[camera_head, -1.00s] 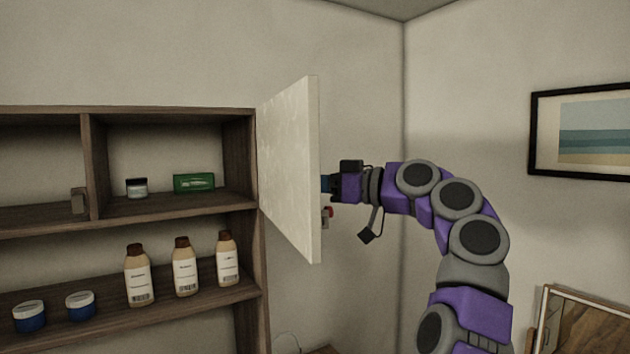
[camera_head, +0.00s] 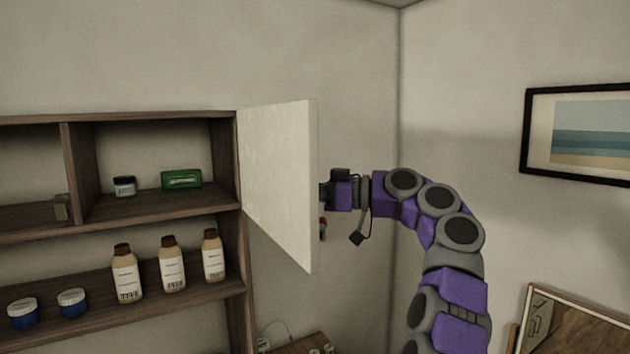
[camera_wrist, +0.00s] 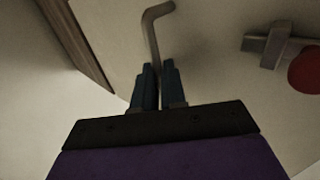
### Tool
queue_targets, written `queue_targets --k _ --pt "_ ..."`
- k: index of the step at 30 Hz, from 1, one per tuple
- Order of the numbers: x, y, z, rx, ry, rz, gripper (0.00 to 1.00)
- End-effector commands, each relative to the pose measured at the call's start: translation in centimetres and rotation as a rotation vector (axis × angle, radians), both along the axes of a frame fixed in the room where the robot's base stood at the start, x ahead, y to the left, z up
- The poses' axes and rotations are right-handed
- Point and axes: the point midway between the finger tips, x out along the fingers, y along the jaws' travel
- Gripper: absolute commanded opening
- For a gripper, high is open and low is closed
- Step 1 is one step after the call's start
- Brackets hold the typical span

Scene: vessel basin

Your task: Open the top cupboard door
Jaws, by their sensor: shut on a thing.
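The white top cupboard door (camera_head: 280,180) stands swung wide open on the right side of the shelf unit, its inner face toward me in the head view. My gripper (camera_head: 323,194) is at the door's outer side, partly hidden behind its edge. In the wrist view my gripper (camera_wrist: 158,75) has its blue fingers close together on a thin bent metal handle (camera_wrist: 153,32). The handle runs up from between the fingertips and bends to the right.
Several bottles (camera_head: 172,265) and blue tubs (camera_head: 72,302) stand on the shelf below. A red knob-like thing (camera_wrist: 305,72) on a grey mount is beside the handle. A framed picture (camera_head: 590,135) hangs at right.

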Motion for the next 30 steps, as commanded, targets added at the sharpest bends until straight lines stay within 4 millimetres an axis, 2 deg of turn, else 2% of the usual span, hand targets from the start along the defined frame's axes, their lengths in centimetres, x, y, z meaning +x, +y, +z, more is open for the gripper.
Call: queue_targets --k 3,16,17,24,30 --pt "0.4 0.5 0.0 0.001 0.003 0.010 0.00" --pt "0.3 -0.8 0.1 0.013 -0.002 0.011 0.00" --pt "0.3 -0.8 0.2 0.013 -0.002 0.012 0.13" --pt "0.2 -0.5 0.1 0.010 -0.002 0.014 0.36" --pt "0.1 -1.1 0.1 0.012 -0.002 0.014 0.36"
